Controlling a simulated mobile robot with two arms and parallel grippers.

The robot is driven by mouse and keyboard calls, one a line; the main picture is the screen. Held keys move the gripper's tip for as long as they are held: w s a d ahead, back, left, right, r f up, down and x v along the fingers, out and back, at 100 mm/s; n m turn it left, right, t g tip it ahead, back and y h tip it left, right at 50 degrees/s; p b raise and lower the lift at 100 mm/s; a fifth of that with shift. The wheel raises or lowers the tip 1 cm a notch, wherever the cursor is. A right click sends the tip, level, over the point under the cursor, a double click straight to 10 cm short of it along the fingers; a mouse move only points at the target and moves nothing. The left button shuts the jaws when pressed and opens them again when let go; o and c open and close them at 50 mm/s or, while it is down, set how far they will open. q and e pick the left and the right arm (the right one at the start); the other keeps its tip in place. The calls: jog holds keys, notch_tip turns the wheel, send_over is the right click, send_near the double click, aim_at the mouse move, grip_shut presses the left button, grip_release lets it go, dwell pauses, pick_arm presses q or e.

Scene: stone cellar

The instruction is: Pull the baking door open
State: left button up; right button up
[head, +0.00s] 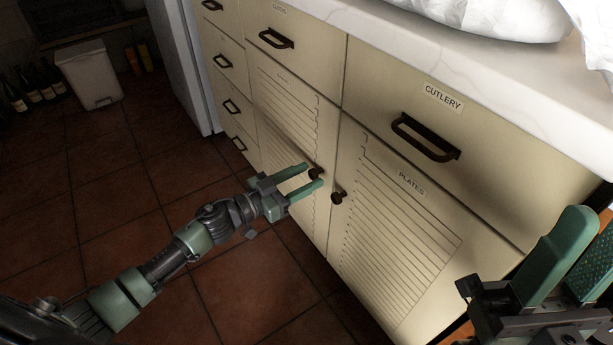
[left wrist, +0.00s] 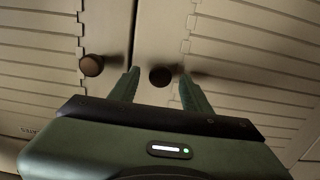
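A cream cupboard door with ribbed lines (head: 285,130) stands left of the door labelled PLATES (head: 400,235); its own label is too small to read. It looks shut. Its dark round knob (head: 315,173) shows near its right edge, and in the left wrist view (left wrist: 160,76). My left gripper (head: 314,175) is open, its green fingers on either side of this knob with gaps visible. The PLATES door's knob (head: 337,197) lies outside the fingers, also in the left wrist view (left wrist: 91,65). My right gripper (head: 583,245) is at the lower right, open and empty.
Above the doors are drawers with dark handles, one labelled CUTLERY (head: 425,138), under a pale marble counter (head: 480,50). A white bin (head: 90,75) and bottles (head: 35,85) stand at the far left. The tiled floor (head: 130,200) before the cupboards is clear.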

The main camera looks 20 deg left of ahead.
pick_arm(q)
grip_shut()
dwell(1.3)
